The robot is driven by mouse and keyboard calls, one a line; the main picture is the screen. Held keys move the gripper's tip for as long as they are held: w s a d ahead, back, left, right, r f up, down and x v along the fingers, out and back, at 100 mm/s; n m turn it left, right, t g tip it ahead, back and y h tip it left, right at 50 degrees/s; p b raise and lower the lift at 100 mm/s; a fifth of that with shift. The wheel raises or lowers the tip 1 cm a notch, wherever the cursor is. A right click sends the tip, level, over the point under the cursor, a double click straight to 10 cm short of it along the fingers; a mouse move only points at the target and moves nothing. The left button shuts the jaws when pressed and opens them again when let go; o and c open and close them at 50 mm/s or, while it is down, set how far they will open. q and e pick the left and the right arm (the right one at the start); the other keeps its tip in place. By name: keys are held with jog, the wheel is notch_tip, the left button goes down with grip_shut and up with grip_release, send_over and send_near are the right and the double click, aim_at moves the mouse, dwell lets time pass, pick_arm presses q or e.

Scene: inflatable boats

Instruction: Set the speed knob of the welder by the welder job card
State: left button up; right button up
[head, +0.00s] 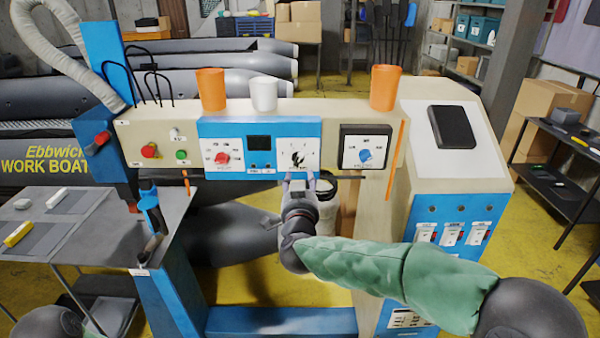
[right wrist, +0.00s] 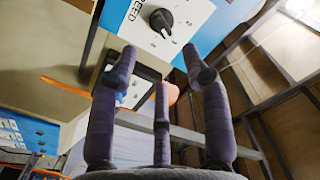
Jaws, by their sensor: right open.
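The welder's blue control panel (head: 240,128) faces me on the beige beam. Its black speed knob (head: 297,158) sits on a white dial plate at the panel's right end. The knob also shows in the right wrist view (right wrist: 161,19), beside a partly cut-off label ending in "EED"; its white mark points to the lower right there. I cannot make out a welder job card. My left gripper is not in view.
A red knob (head: 222,158) and a small dark display (head: 259,143) share the panel. A blue knob (head: 365,156) sits on a black-framed plate to the right. Orange and white cups stand on the beam. A red button (head: 150,151) is at the left.

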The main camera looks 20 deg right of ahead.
jog(key=shift+v, duration=1.55)
jog(key=shift+f, duration=0.15)
jog(key=s+a+f+n+g+y, duration=0.2)
jog(key=f+n+g+y, duration=0.15)
jog(key=f, duration=1.35)
jog(key=s+a+f+n+g+y, duration=0.2)
jog(key=f+g, duration=0.2)
jog(key=f, duration=1.3)
jog(key=s+a+f+g+y, duration=0.1)
jog(key=s+f+g, duration=0.3)
jog(key=s+f, duration=0.6)
jog(key=s+a+f+g+y, duration=0.2)
jog(key=s+f+g, duration=0.3)
jog(key=s+f, duration=0.6)
jog(key=s+a, duration=0.1)
jog(key=s, duration=0.4)
jog(key=shift+s+f, duration=0.25)
